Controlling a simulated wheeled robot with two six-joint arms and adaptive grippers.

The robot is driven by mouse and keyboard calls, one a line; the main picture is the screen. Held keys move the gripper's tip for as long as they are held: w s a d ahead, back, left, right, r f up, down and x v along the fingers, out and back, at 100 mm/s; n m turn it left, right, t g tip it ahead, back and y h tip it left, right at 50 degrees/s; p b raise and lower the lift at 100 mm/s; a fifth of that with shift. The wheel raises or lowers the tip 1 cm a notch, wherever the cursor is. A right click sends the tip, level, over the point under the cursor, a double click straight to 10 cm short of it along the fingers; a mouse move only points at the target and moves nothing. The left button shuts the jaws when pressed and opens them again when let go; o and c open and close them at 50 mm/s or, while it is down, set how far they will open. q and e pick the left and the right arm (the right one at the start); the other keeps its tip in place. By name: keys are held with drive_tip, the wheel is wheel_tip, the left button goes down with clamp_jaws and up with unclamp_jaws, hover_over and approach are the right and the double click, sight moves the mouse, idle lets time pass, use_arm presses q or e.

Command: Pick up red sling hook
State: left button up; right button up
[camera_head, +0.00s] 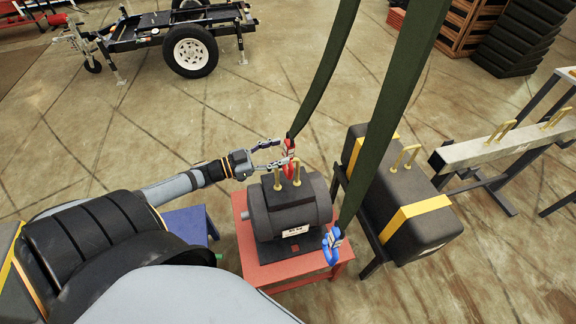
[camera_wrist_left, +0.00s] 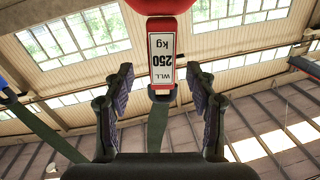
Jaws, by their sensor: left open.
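The red sling hook (camera_head: 288,158) hangs from a dark green strap above the black motor (camera_head: 290,215). My left gripper (camera_head: 278,154) is at the hook, its fingers open and reaching toward it from the left. In the left wrist view the open fingers (camera_wrist_left: 160,105) stand on both sides of the hook's red block (camera_wrist_left: 162,55), which bears a "WLL 250 kg" label and lies ahead between the fingertips. Whether the fingers touch the hook cannot be told. My right gripper is not in view.
A blue hook (camera_head: 332,245) hangs from a second green strap (camera_head: 385,120) in front of the motor. The motor, with yellow lifting loops, sits on a red table (camera_head: 254,262). A black case (camera_head: 410,215) with yellow bands stands to the right. A wheeled trailer (camera_head: 150,32) is at the back.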

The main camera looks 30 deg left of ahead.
sight(285, 149)
use_arm(q)
drive_tip(key=x, duration=0.4)
drive_tip(key=shift+w+b, duration=0.35)
drive_tip(key=shift+s, duration=0.1)
drive_tip(key=shift+c, duration=0.4)
drive_tip(key=shift+c, duration=1.1)
drive_tip(key=shift+r, duration=0.1)
clamp_jaws()
